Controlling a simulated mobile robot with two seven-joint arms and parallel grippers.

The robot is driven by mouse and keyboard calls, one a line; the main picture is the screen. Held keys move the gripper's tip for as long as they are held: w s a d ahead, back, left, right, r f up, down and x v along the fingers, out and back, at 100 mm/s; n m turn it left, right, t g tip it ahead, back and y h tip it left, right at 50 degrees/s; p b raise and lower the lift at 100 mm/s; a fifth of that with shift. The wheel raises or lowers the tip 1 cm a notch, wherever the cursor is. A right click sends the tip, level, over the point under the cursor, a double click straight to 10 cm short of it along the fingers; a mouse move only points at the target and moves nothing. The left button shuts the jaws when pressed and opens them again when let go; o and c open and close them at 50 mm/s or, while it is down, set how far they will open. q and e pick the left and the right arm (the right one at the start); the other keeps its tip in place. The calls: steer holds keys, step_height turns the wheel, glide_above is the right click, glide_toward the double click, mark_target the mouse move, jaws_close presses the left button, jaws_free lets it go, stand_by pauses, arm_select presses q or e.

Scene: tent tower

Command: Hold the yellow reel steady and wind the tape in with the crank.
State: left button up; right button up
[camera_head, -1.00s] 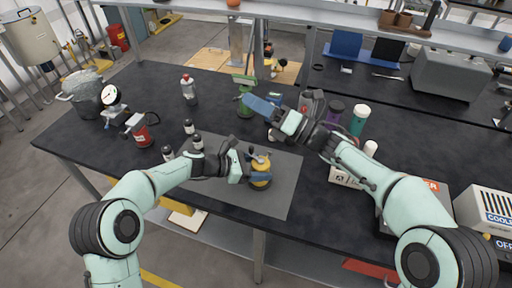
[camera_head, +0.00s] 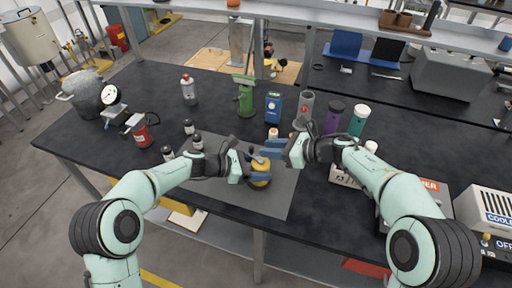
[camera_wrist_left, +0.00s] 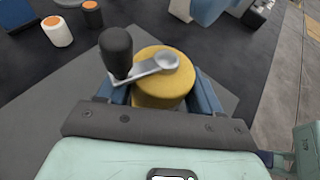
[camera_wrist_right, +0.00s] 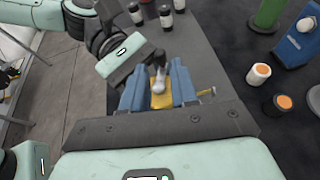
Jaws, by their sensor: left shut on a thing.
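The yellow reel (camera_head: 262,178) stands on the grey mat (camera_head: 221,194), with a silver crank (camera_wrist_left: 155,67) and black knob (camera_wrist_left: 117,50) on top. My left gripper (camera_head: 256,172) is shut on the reel's sides, its blue fingers either side of it in the left wrist view. My right gripper (camera_head: 270,150) is open just above and behind the reel. In the right wrist view its fingers frame the yellow reel (camera_wrist_right: 161,97) and crank (camera_wrist_right: 158,80). A short yellow strip (camera_wrist_right: 207,92) shows beside the right finger; I cannot tell if it is tape.
Small dark bottles (camera_head: 197,141) stand left of the mat. A green stand (camera_head: 244,97), a blue box (camera_head: 273,107) and several cylinders, one purple (camera_head: 333,116), stand behind. A red canister (camera_head: 141,135) is at far left. The mat's front is clear.

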steer(key=x, duration=0.5)
steer(key=shift+a, duration=0.15)
jaws_close()
steer(key=shift+t, duration=0.3)
